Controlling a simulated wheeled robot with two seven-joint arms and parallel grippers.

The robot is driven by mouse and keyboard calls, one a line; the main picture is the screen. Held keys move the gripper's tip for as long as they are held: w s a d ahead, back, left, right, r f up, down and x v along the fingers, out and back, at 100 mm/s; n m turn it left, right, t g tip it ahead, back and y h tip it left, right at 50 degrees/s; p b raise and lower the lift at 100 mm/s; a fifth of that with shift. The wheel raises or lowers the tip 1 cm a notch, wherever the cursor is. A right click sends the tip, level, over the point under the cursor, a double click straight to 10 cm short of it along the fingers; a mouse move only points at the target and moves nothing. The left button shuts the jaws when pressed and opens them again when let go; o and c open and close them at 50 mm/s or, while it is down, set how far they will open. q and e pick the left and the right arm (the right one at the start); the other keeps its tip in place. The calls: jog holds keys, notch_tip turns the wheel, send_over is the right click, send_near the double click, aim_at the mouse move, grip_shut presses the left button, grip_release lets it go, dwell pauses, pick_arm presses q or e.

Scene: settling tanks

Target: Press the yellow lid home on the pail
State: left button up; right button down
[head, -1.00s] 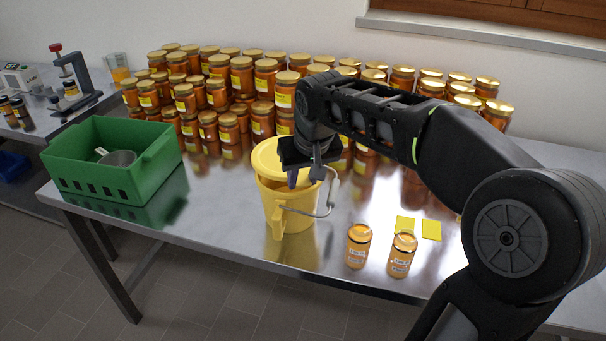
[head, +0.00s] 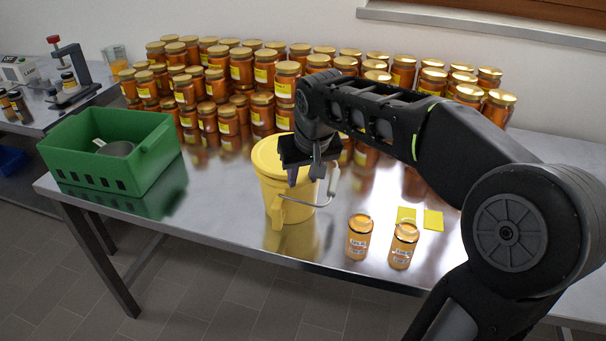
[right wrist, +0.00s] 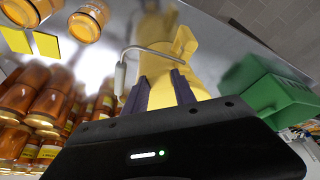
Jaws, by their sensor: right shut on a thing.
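The yellow pail (head: 288,207) stands upright on the steel table, its wire bail with a pale grip (head: 334,180) hanging to the right. The yellow lid (head: 268,160) lies over the pail's mouth. Whether its rim is fully down all round I cannot tell, as my gripper hides the right side. My right gripper (head: 303,178) is at the lid's right part, pointing down. In the right wrist view its two purple fingers (right wrist: 160,92) stand on either side of yellow lid material, shut on it. My left gripper is not in view.
A green crate (head: 82,168) with a metal cup stands to the left. Many honey jars (head: 270,80) stand close behind the pail. The table front left of the pail is clear.

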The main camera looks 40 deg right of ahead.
jog(key=shift+f+b, duration=0.65)
jog(key=shift+b, duration=0.05)
dwell(1.9)
dwell(0.3)
jog(key=c, duration=0.9)
grip_release()
jog(key=shift+c, duration=0.2)
jog(key=shift+o, duration=0.3)
jog(key=o, duration=0.4)
jog(key=shift+r, duration=0.15)
jog(key=shift+r+p, duration=2.7)
jog(key=shift+r, duration=0.7)
